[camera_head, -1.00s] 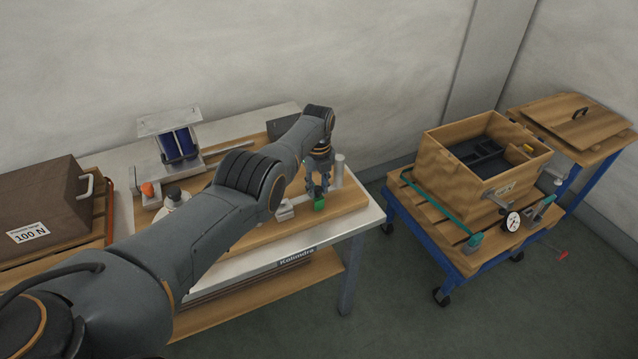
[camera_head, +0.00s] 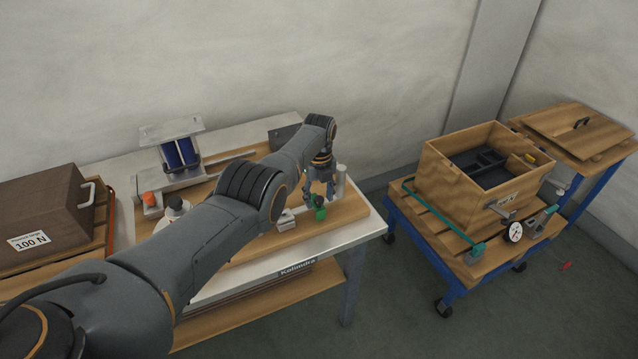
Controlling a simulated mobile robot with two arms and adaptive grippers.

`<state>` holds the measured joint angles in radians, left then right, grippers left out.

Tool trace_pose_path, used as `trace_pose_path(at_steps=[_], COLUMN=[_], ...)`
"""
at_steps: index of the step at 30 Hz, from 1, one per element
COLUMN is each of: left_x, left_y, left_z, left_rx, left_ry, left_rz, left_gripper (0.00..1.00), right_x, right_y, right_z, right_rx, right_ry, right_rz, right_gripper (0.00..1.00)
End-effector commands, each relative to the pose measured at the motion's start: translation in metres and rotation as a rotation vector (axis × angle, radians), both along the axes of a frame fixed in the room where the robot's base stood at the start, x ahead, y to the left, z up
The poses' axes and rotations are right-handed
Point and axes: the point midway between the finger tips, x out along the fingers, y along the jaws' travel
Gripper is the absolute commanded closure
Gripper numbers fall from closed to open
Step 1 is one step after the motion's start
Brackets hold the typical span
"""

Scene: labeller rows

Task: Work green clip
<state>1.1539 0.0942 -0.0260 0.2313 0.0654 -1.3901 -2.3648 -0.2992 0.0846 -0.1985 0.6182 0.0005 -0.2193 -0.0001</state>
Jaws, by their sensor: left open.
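The green clip (camera_head: 320,213) is small and sits near the right end of the wooden board on the workbench. My left arm reaches across the bench from the left. My left gripper (camera_head: 320,198) is open and points down, right at the clip and just above or behind it in the picture. I cannot tell whether its fingers touch the clip. A small light grey block (camera_head: 286,219) is left of the clip, and a grey upright post (camera_head: 341,180) is behind it to the right. My right gripper is not in view.
The bench (camera_head: 362,230) also holds a stand with blue cylinders (camera_head: 180,153) and an orange knob (camera_head: 149,198). A brown box marked 100 N (camera_head: 45,215) is at the left. A blue cart with an open wooden crate (camera_head: 455,184) stands at the right, beyond a floor gap.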

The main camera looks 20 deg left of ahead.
Motion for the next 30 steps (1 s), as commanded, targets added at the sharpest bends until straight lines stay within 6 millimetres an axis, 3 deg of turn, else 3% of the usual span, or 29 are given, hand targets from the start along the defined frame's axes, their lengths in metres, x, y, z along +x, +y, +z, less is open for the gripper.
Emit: trace_pose_path(at_steps=[9,15,21,30], left_x=[0.000,0.001,0.001,0.000], left_y=[0.000,0.001,0.001,0.001], left_z=[0.027,0.075,0.105,0.116], left_rx=[0.001,0.002,0.001,0.001], left_ry=[-0.003,-0.006,-0.002,0.001], left_rz=[0.000,0.000,0.000,0.000], left_gripper=[0.50,0.50,0.50,0.50], right_x=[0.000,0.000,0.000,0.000], right_y=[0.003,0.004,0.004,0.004], right_z=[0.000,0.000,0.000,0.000], right_rx=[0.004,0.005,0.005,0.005], right_ry=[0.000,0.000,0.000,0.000], right_rz=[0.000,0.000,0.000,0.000], right_gripper=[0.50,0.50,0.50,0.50])
